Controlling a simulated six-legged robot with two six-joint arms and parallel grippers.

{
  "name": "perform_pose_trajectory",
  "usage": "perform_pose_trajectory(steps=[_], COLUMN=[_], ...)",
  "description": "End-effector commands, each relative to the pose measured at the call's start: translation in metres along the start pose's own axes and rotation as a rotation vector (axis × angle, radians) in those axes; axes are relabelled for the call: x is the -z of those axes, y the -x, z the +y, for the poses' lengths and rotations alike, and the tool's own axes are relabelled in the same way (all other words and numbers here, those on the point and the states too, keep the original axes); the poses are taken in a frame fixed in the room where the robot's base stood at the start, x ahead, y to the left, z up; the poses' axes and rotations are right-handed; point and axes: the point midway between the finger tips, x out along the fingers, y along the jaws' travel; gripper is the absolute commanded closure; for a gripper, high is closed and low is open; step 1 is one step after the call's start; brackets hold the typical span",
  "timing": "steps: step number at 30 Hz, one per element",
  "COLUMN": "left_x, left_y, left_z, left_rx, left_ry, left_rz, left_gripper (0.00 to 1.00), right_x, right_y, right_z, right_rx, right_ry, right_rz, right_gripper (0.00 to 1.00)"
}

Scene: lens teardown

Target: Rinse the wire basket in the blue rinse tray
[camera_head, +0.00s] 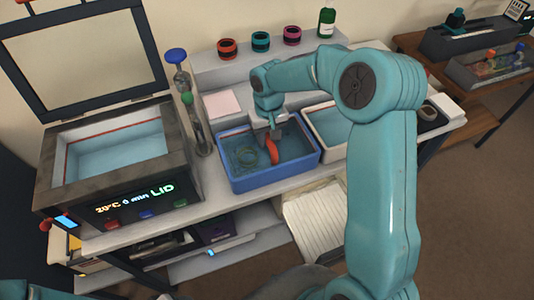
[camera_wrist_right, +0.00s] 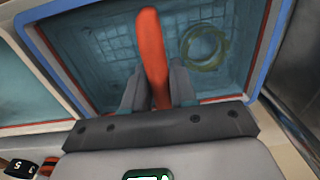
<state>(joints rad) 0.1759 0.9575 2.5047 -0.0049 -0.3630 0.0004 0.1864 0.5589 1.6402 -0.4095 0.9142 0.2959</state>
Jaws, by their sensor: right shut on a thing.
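The blue rinse tray (camera_head: 277,178) stands on the bench with liquid in it; its blue rim also shows in the right wrist view (camera_wrist_right: 272,50). My right gripper (camera_head: 272,134) is over the tray, shut on an upright red handle (camera_head: 272,152), which also shows between the fingers in the right wrist view (camera_wrist_right: 152,50). Faint grid lines of the wire basket (camera_wrist_right: 105,45) show low in the tray. Whether the basket touches the tray floor cannot be told. A greenish ring (camera_head: 247,157) lies in the tray, left of the handle. My left gripper is out of view.
A bath with its lid open (camera_head: 115,150) and a lit display stands left. A pale tray (camera_head: 325,135) adjoins the blue tray on the right, partly behind my arm. Tall clear tubes (camera_head: 195,120) stand between bath and tray. Several coloured rings and a green bottle (camera_head: 327,22) stand behind.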

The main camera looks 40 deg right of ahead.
Motion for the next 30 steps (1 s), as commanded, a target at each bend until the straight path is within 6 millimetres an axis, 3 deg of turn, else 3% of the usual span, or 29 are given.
perform_pose_trajectory(steps=[5,30], left_x=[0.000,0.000], left_y=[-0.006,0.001], left_z=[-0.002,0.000], left_rx=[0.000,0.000], left_ry=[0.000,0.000], left_rz=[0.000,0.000], left_gripper=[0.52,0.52], right_x=[0.000,0.000], right_y=[-0.007,0.005], right_z=[0.000,0.000], right_rx=[0.000,0.000], right_ry=[0.000,0.000], right_rz=[0.001,0.001], right_gripper=[1.00,1.00])
